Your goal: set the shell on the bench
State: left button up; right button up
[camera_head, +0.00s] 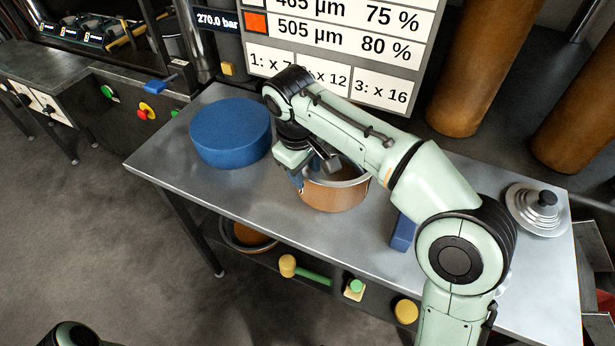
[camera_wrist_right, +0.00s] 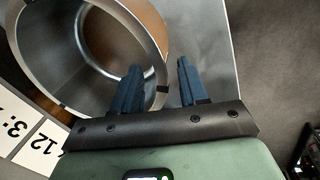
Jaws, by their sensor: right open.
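The shell looks to be the copper-coloured round pot (camera_head: 335,196) with a bright metal rim, upright at the middle of the grey bench (camera_head: 185,185). It appears to rest on the bench top. My right arm hides part of its back and left. In the right wrist view the open shell (camera_wrist_right: 100,30) fills the upper left. My right gripper (camera_head: 297,180) is at the shell's left side, pointing down. Its blue fingers (camera_wrist_right: 158,88) are apart, one over the rim and one outside it, with the rim's edge between them. My left gripper is not seen.
A blue round block (camera_head: 230,135) stands left of the shell, a small blue block (camera_head: 403,232) right of it. A stepped metal piece with a black knob (camera_head: 540,208) sits at the right end. Under the bench are a mallet (camera_head: 300,270) and another copper-coloured pot (camera_head: 245,236).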

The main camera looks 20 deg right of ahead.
notch_tip(320, 180, up, 6)
jog(key=p, duration=0.1)
jog(key=shift+s+a+r+p, duration=0.15)
jog(key=shift+s+a+p, duration=0.05)
jog(key=shift+a+p, duration=0.2)
